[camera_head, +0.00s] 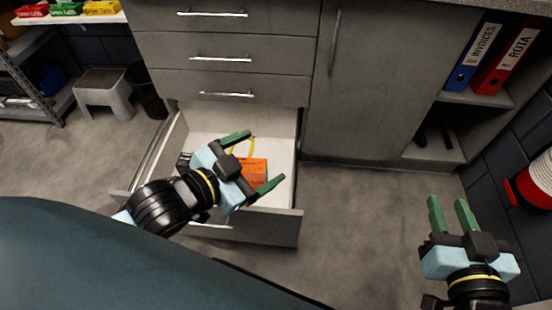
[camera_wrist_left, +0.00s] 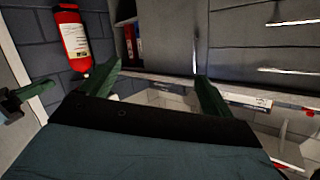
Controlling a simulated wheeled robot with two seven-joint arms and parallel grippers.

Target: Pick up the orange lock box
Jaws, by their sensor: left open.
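The orange lock box (camera_head: 257,168) lies inside the open bottom drawer (camera_head: 285,228) in the head view, partly hidden behind my left gripper. A thin yellow loop (camera_head: 252,146) shows just behind it. My left gripper (camera_head: 258,161) is open above the drawer, its green fingers spread to either side of the box as seen from the head; contact cannot be told. In the left wrist view its fingers (camera_wrist_left: 157,78) are apart with nothing between them, and I cannot make out the box there. My right gripper (camera_head: 447,201) is open and empty over the floor at right.
Closed drawers (camera_head: 220,55) stand above the open one, with a cabinet door (camera_head: 365,90) beside them. A dark item (camera_head: 184,160) lies at the drawer's left. Binders (camera_head: 490,60), a fire extinguisher (camera_head: 535,182) and a grey stool (camera_head: 104,90) stand around. Floor right of the drawer is clear.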

